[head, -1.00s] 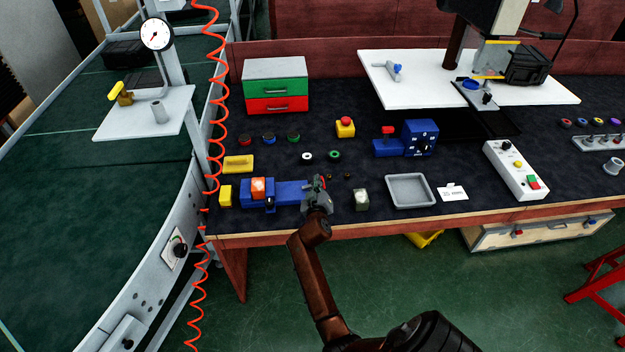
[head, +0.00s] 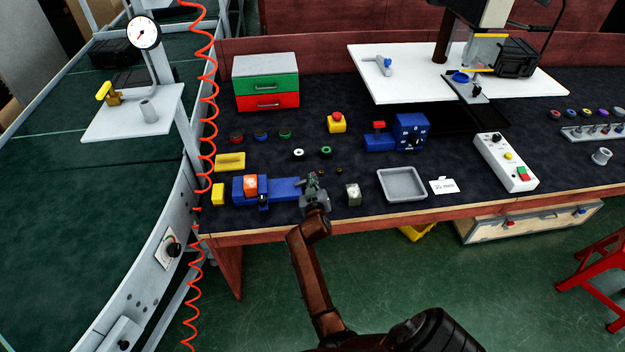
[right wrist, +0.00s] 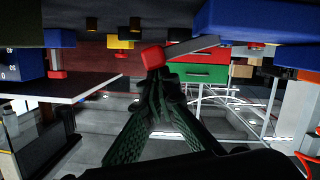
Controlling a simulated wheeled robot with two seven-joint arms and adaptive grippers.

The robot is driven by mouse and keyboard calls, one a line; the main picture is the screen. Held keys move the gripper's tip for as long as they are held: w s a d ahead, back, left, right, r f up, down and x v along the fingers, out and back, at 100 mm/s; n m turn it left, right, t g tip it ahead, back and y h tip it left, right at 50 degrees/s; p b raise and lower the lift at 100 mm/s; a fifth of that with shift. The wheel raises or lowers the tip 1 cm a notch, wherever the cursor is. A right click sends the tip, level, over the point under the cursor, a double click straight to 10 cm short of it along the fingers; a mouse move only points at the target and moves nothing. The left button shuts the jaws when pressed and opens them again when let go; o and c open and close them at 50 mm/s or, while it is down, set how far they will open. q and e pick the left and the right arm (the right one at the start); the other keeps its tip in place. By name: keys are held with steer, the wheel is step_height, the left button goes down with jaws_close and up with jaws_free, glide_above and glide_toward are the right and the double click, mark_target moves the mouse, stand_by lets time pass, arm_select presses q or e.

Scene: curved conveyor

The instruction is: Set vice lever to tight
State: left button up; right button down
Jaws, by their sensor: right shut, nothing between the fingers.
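The blue vice (head: 283,189) lies along the front left of the bench, with an orange block (head: 250,184) in its jaws. My right gripper (head: 312,181) is at the vice's right end, with its fingers closed and nothing between them. In the right wrist view the vice's blue body (right wrist: 245,20) is at the upper right, and a grey lever (right wrist: 195,46) runs from it to a red knob (right wrist: 153,56). The knob is right by the closed fingertips (right wrist: 155,82); I cannot tell whether they touch. In the head view my gripper hides the lever. My left gripper is not in view.
A small block with a pale top (head: 353,194) stands just right of my gripper, then a grey tray (head: 401,198). A second blue device with a red knob (head: 410,132) stands farther back. The drawer box (head: 266,65) is behind.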

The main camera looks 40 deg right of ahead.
steer(key=shift+r, duration=0.4)
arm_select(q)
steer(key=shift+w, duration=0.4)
arm_select(e)
step_height(320, 180, up, 9)
